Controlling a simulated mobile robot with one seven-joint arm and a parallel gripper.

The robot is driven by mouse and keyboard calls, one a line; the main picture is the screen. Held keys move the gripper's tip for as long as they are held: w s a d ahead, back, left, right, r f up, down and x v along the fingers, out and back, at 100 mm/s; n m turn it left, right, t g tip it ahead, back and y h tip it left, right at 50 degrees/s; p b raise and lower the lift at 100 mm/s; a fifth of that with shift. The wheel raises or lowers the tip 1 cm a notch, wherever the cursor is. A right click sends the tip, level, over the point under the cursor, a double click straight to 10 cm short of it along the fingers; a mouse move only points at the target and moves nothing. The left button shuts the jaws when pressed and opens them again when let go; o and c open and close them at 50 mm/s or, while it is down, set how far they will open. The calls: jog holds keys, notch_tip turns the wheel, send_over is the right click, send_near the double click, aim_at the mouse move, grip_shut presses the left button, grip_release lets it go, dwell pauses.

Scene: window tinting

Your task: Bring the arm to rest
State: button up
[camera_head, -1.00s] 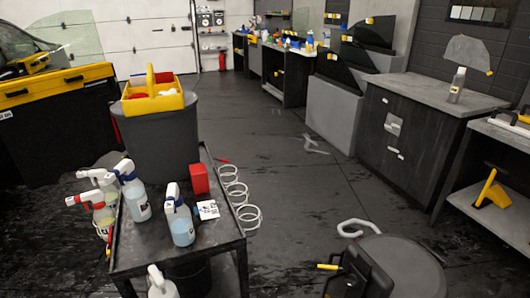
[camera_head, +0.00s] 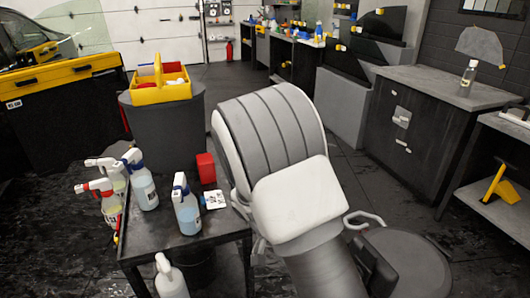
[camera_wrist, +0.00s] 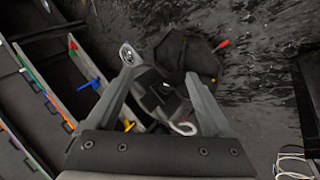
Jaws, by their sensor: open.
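My arm (camera_head: 275,135) rises in the middle of the head view, with a large grey and white link. It hides part of the floor and the right end of the cart. My gripper (camera_wrist: 163,72) does not show in the head view. In the wrist view its two fingers stand wide apart with nothing held between them. The fingers are over the floor area, with a dark many-sided object (camera_wrist: 195,58) lying beyond the tips.
A dark cart (camera_head: 160,240) with several spray bottles (camera_head: 187,208) and a red block (camera_head: 206,167) stands left of my arm. A bin (camera_head: 165,130) bears a yellow caddy (camera_head: 160,86). A workbench (camera_head: 420,125) stands at right. Floor shows between arm and workbench.

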jog(key=s+d+r+n+t+y, duration=0.1)
jog(key=s+r+n+t+y, duration=0.15)
jog(key=s+r, duration=0.4)
jog(key=s+d+r+n+t+y, duration=0.2)
jog(key=s+r+t, duration=0.1)
jog(key=r, duration=0.7)
jog(key=s+d+r+n+t+y, duration=0.1)
jog(key=s+r+n+t+y, duration=0.15)
jog(key=s+r, duration=0.4)
notch_tip(320, 180, up, 15)
jog(key=w+p, duration=0.1)
jog(key=p, duration=1.2)
jog(key=shift+w+d+m, duration=0.2)
jog(key=shift+w+m, duration=0.1)
jog(key=shift+w, duration=0.05)
jog(key=shift+f, duration=0.1)
